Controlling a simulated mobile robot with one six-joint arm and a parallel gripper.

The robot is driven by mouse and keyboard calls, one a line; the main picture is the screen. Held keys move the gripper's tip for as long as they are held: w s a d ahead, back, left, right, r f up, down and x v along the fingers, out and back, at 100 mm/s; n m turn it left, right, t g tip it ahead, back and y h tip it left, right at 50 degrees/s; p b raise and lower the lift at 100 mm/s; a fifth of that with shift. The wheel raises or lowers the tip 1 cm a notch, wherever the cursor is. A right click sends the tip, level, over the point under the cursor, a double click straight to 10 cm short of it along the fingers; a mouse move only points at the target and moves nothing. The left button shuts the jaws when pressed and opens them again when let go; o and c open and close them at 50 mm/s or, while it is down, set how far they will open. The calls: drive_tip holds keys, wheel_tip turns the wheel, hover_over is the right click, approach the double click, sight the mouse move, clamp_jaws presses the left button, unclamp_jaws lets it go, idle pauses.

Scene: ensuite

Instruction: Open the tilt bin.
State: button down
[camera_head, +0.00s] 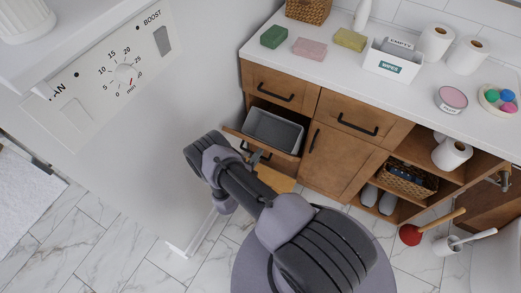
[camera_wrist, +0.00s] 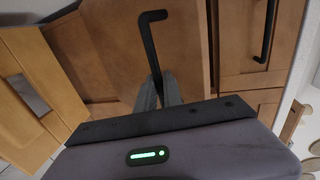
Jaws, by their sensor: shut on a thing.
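The tilt bin (camera_head: 233,132) is the lower left compartment of the wooden vanity. Its front leans outward at the top, and a grey inner tub (camera_head: 273,131) shows in the gap. My gripper (camera_head: 256,157) is at the front of the bin in the head view, partly hidden by my arm. In the wrist view my gripper (camera_wrist: 160,92) is shut on the black bar handle (camera_wrist: 151,40) of the wooden bin front (camera_wrist: 120,55). One end of the handle sticks out past the fingers.
A drawer (camera_head: 280,88) is shut just above the bin, and a cupboard door (camera_head: 340,160) is shut to its right. A white appliance (camera_head: 170,160) with a timer dial stands close on the left. A plunger (camera_head: 411,234) and a toilet brush (camera_head: 446,245) stand on the marble floor at right.

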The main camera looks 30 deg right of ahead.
drive_tip(key=shift+s+a+f, duration=0.15)
drive_tip(key=shift+a+f, duration=0.1)
drive_tip(key=c, duration=1.8)
unclamp_jaws()
drive_tip(key=shift+o, duration=0.2)
drive_tip(key=p+v, duration=0.4)
drive_tip(key=v, duration=1.3)
drive_tip(key=shift+s, duration=0.15)
